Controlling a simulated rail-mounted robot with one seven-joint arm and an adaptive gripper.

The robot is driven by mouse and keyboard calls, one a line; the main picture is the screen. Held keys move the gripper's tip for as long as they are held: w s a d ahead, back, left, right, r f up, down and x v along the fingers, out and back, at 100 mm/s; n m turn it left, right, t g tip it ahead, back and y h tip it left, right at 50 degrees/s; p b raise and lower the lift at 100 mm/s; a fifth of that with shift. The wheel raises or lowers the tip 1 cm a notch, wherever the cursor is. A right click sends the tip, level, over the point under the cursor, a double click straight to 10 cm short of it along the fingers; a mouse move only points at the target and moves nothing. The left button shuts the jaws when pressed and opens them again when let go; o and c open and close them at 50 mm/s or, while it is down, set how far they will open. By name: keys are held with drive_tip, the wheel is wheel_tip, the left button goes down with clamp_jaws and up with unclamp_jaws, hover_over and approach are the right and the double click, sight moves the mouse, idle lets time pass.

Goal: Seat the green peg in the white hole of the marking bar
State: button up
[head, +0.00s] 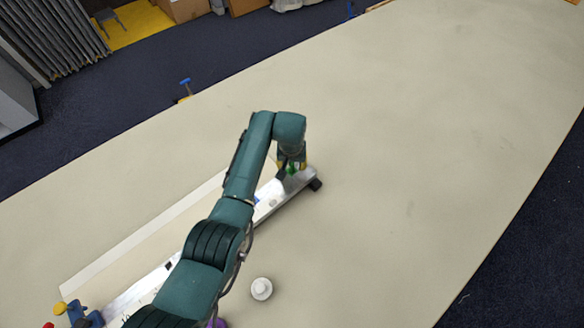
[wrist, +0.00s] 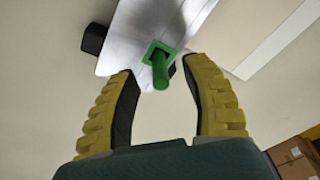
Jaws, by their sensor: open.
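The green peg (wrist: 160,72) stands up from a green square patch near one end of the pale metal marking bar (wrist: 128,38) in the wrist view. My gripper (wrist: 159,68) is open, with its yellow and black fingers on either side of the peg and gaps showing. In the head view my gripper (head: 291,164) is over the bar's far right end, and a bit of the green peg (head: 292,170) shows below it. The bar (head: 270,203) runs from lower left to that end, partly behind my arm. I cannot make out the white hole.
A black foot (head: 316,184) sits under the bar's far end. A pale strip (head: 130,242) lies beside the bar. A small white round object (head: 261,289) stands right of my arm. A blue clamp-like item (head: 76,313) is at lower left. The table's right side is clear.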

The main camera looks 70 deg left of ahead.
sight(292, 164)
drive_tip(key=shift+w+a+f, duration=0.1)
drive_tip(key=shift+a+f, duration=0.1)
drive_tip(key=shift+f, duration=0.75)
clamp_jaws()
wheel_tip(292, 164, up, 10)
drive_tip(key=shift+r+b, duration=0.1)
drive_tip(key=shift+b, duration=0.25)
